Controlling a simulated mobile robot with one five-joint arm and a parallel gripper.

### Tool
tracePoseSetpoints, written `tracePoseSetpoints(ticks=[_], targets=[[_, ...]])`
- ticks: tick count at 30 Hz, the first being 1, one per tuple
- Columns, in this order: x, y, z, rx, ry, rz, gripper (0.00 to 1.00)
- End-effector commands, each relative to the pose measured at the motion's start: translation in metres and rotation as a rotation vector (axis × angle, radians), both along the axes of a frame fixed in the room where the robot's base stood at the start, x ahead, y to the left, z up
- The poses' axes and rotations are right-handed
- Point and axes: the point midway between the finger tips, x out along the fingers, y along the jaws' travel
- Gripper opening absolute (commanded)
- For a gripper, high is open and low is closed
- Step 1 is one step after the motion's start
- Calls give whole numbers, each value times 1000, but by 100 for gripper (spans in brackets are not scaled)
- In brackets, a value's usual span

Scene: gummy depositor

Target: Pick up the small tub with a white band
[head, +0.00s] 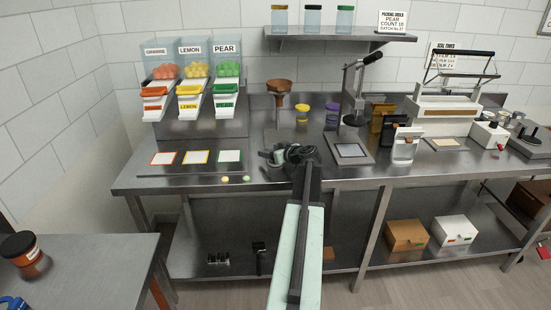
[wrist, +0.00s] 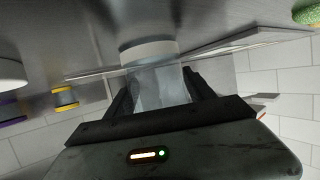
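The small tub with a white band (wrist: 148,52) shows in the wrist view, which is upside down. It has a clear body and stands between the two fingers of my gripper (wrist: 157,90). The fingers lie close along both sides of the clear body, and the white band is beyond them. I cannot tell whether they press on it. In the head view my gripper (head: 284,155) is low over the front of the steel bench (head: 190,178), and I cannot make out the tub there.
A yellow-banded tub (head: 302,113) and a purple-banded tub (head: 331,113) stand farther back. A funnel stand (head: 279,100) is behind my gripper, and a press (head: 350,120) is to the right.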

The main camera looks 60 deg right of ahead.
Motion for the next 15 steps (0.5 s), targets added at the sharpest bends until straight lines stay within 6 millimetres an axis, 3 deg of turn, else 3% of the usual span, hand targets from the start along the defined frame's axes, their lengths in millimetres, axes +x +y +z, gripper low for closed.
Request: tracePoseSetpoints(ticks=[1, 4, 15], targets=[[0, 0, 0, 0, 0, 0, 45], [0, 0, 0, 0, 0, 0, 18], [-1, -1, 8, 1, 0, -1, 18]])
